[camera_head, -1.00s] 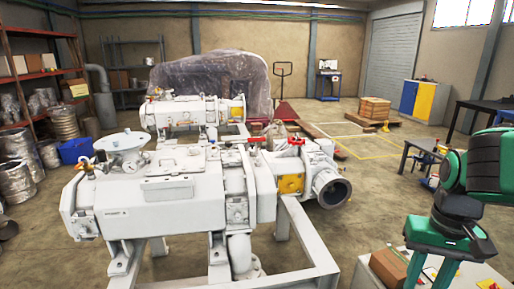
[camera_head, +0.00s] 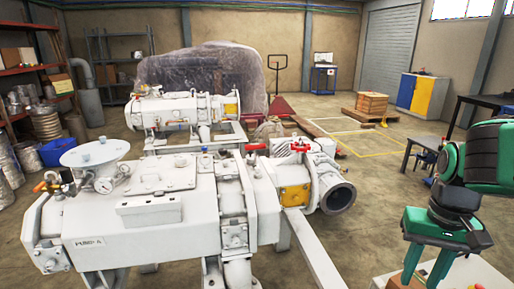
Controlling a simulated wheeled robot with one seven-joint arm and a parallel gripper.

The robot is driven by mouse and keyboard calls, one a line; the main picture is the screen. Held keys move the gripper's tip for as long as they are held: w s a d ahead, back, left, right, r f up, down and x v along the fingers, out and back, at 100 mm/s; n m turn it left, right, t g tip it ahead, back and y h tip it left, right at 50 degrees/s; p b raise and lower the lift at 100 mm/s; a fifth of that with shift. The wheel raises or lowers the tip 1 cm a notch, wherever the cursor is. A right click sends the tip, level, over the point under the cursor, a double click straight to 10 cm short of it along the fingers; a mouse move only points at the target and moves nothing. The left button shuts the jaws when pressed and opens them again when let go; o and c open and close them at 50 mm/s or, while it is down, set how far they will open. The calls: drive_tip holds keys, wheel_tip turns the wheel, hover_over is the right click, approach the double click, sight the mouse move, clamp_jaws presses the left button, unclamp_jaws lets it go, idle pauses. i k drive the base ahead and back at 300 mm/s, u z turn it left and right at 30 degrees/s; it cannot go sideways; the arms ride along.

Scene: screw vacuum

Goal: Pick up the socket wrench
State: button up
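I cannot make out a socket wrench in this view. A large white vacuum pump (camera_head: 150,215) labelled like "PUMP-A" fills the left and middle foreground. It has a round gauge, small red handles and an open dark pipe flange (camera_head: 339,198) on its right side.
A pale surface (camera_head: 482,280) lies below my arm at the lower right. A second white pump (camera_head: 175,112) and a wrapped bulk (camera_head: 205,78) stand behind. Shelves (camera_head: 28,70) line the left. A dark table (camera_head: 478,104) stands right.

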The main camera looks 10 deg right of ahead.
sight(258, 146)
drive_tip(key=u, duration=0.05)
drive_tip(key=i, duration=1.05)
